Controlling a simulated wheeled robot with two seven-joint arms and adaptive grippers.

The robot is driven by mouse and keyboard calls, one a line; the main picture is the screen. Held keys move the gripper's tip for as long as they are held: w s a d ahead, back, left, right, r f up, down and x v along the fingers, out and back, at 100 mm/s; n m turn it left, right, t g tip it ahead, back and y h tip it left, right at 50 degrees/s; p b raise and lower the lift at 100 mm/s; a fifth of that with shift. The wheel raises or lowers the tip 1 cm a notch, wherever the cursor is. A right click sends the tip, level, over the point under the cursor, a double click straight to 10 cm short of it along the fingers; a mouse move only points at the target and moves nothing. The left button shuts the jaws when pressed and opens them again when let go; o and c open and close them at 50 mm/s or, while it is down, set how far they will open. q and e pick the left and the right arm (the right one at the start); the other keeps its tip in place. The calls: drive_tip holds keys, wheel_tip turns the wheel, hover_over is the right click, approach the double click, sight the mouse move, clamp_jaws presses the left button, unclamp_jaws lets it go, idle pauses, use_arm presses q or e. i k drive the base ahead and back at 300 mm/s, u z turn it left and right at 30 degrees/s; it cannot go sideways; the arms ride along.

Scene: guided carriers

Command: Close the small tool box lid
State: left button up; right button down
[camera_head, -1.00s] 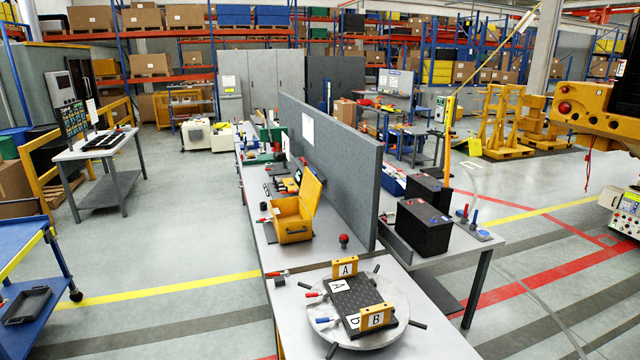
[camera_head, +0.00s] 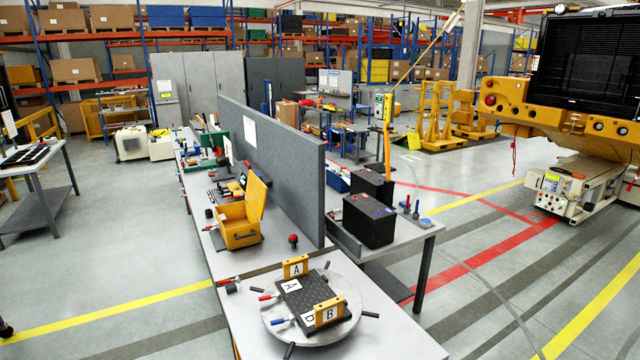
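The small yellow tool box (camera_head: 239,231) stands on the long grey workbench (camera_head: 222,287), left of the grey partition panel. Its lid (camera_head: 257,196) is open, raised upright on the side toward the panel. A dark handle shows on the front of the box. The inside is only partly visible. Neither of my grippers is in view.
A round turntable (camera_head: 341,331) with a black plate and yellow A and B blocks sits at the bench's near end. A red knob (camera_head: 293,240) stands between it and the box. The grey panel (camera_head: 285,165) rises behind the box. Black batteries (camera_head: 369,220) stand beyond it. Floor left of the bench is clear.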

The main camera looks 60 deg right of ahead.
sight(256, 191)
drive_tip(key=z, duration=0.05)
drive_tip(key=i, duration=1.95)
drive_tip(key=z, duration=0.6)
